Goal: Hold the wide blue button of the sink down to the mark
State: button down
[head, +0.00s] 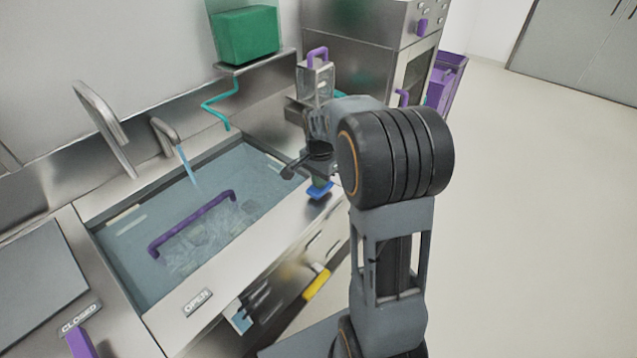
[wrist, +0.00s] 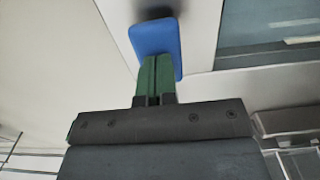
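The wide blue button (head: 320,191) is on the front of the sink (head: 225,268), near its right end. The button also shows in the wrist view (wrist: 153,38) as a blue rounded plate. My gripper (head: 320,181) is at the button, and its green fingers overlap the plate in the wrist view (wrist: 155,62). The two fingers are together with only a thin dark line between them, holding nothing. They look in contact with the button, but I cannot tell how far it is pressed. I cannot make out the mark.
A tap (head: 166,135) runs water into the filled basin, where a basket with a purple handle (head: 190,224) sits. An "OPEN" label (head: 198,302) is on the front rim. A yellow handle (head: 316,282) is below. A green box (head: 245,35) stands behind. Floor at right is clear.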

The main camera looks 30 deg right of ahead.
notch_tip(320, 180, up, 7)
jog(key=p, duration=0.5)
jog(key=shift+p, duration=0.4)
jog(key=shift+f+n, duration=0.15)
jog(key=shift+n, duration=0.65)
jog(key=s+n, duration=0.2)
jog(key=s+a+n, duration=0.1)
jog(key=shift+f, duration=0.4)
jog(key=s+a+r+n+t, duration=0.2)
jog(key=s+a+r+n, duration=0.1)
jog(key=s, duration=0.3)
jog(key=s+a+r+n+t, duration=0.2)
jog(key=s+a+r+n, duration=0.2)
jog(key=s, duration=0.3)
jog(key=shift+a+n, duration=0.65)
jog(key=shift+n, duration=0.05)
